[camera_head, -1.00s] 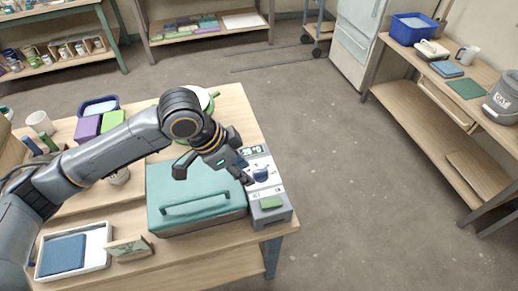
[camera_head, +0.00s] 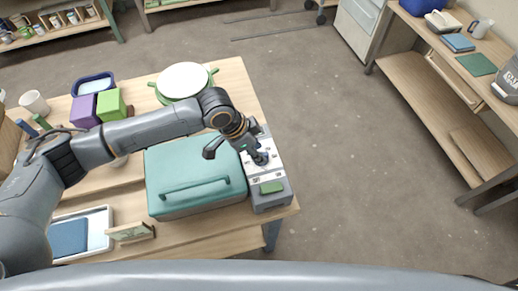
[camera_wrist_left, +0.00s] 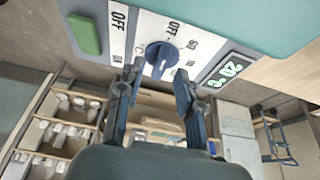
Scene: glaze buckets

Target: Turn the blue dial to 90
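The blue dial (camera_wrist_left: 160,55) sits on the pale face of a grey control box (camera_head: 270,202), with OFF and number marks around it. I cannot tell for sure which mark it points to. A display (camera_wrist_left: 230,69) beside it reads 20 °C. My left gripper (camera_wrist_left: 159,68) is open, its two fingers apart on either side of the dial in the wrist view; contact is not clear. In the head view the left gripper (camera_head: 258,157) is over the control box and hides most of the dial. My right gripper is not in view.
A teal lidded box (camera_head: 170,180) with a handle stands directly left of the control box. A green button (camera_head: 271,188) is at the control box's front. Behind are a green pot with a white top (camera_head: 184,80) and coloured blocks. The floor on the right is clear.

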